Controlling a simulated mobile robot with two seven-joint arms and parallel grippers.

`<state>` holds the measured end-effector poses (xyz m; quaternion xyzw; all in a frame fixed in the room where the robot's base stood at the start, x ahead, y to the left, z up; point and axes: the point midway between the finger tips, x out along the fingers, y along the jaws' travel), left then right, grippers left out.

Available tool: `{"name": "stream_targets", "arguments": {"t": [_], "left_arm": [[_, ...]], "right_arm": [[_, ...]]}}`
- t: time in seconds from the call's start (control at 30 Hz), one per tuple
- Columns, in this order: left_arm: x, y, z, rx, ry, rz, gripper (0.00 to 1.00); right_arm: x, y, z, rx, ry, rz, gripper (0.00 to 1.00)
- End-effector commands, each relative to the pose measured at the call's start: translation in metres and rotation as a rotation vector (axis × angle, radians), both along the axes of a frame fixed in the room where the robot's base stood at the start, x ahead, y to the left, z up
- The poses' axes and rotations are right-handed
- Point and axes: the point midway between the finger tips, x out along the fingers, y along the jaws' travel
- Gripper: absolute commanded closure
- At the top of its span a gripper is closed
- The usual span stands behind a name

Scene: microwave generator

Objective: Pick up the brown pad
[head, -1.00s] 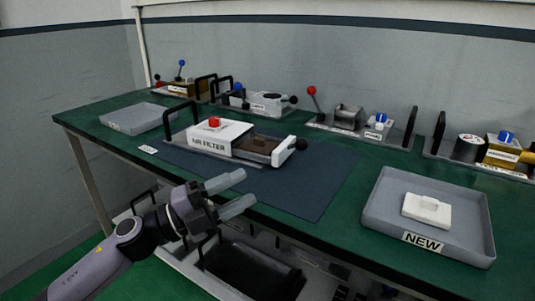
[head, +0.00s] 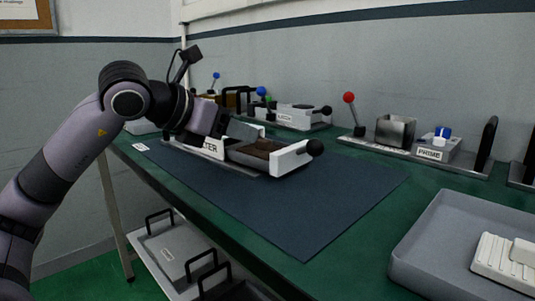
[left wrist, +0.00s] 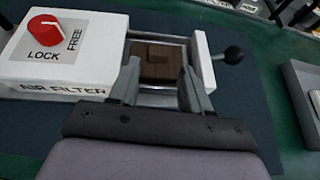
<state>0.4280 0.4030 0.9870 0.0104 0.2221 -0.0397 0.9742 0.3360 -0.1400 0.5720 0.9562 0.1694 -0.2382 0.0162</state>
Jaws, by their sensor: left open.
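The brown pad (head: 262,147) lies in the open drawer of the white air filter unit (head: 290,158). It also shows in the left wrist view (left wrist: 160,62), between the white housing and the drawer's front plate. My left gripper (head: 240,131) is open and empty, just above the drawer. In the left wrist view its fingertips (left wrist: 159,82) point at the pad, one towards each side, and cover parts of its near edge. I cannot tell whether they touch it. A red knob (left wrist: 45,30) marked LOCK and FREE sits on the housing. My right gripper is not in view.
The drawer's black ball handle (head: 315,147) sticks out to the right. A dark blue mat (head: 310,215) lies clear in front. A grey tray (head: 425,235) with a white part (head: 505,262) stands at the right. Other fixtures, one labelled PRIME (head: 432,152), line the back.

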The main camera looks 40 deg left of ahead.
Motion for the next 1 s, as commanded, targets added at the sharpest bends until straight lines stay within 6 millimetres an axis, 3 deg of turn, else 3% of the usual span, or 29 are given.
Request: {"name": "stream_targets", "arguments": {"t": [0.5, 0.9, 0.93, 1.0], "left_arm": [[0.044, -0.001, -0.018, -0.004, 0.000, -0.002, 0.52], [0.050, -0.002, -0.025, -0.003, 0.001, -0.003, 0.52], [0.050, -0.002, -0.025, -0.003, 0.001, -0.003, 0.55], [0.050, -0.002, -0.025, -0.003, 0.001, -0.003, 0.78]], "right_arm": [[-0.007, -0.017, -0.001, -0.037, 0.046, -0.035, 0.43], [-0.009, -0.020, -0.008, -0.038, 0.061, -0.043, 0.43], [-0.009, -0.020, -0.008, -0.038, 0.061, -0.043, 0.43], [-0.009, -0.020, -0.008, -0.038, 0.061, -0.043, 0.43]]}}
